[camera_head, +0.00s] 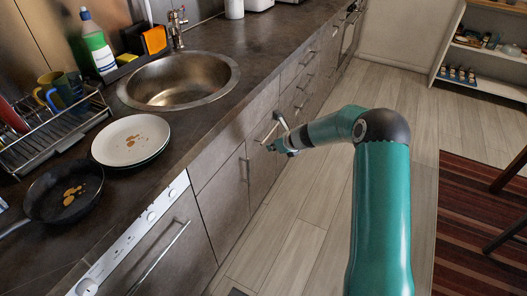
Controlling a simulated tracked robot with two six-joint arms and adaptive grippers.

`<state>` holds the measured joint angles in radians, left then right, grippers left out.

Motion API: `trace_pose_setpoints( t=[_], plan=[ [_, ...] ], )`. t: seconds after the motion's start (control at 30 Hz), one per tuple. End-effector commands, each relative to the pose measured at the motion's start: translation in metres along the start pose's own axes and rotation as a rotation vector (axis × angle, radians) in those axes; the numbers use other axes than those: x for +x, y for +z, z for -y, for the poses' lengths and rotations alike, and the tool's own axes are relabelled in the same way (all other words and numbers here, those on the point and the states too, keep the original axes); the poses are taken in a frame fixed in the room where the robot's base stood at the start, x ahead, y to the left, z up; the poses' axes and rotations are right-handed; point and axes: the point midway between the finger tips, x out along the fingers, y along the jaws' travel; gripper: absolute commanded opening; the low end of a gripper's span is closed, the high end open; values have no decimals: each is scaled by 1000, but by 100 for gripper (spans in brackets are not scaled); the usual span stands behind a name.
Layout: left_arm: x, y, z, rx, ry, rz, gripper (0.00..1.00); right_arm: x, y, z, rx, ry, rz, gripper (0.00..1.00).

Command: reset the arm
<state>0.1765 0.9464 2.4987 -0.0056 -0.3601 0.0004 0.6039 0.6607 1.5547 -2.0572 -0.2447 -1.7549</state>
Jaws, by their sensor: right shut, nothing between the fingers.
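My right arm, green with a dark elbow joint, comes up from the bottom right and bends left toward the cabinet fronts. My right gripper (272,146) is at its end, small in view and shut with nothing in it. It is in front of the grey lower cabinets (225,199), close to a drawer handle. I cannot tell whether it touches the handle. My left gripper is not in view.
The dark counter (205,121) holds a sink (180,80), stacked plates (130,140), a frying pan (65,191), a dish rack (55,132) and a bottle (97,42). The wooden floor (300,215) beside the cabinets is clear. A striped rug (475,215) and shelf (484,83) are at right.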

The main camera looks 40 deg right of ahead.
Motion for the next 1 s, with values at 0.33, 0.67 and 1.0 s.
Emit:
trace_pose_setpoints(
  t=[0.33, 0.67, 1.0],
  plan=[
    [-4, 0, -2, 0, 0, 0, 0, -18, 2, 2, -2, 4, 0, 0],
    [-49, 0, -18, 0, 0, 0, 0, -7, 12, -133, 25, 216, -86, 0],
    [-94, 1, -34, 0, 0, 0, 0, -60, -101, -340, 1131, 256, -586, 0]
  ],
)
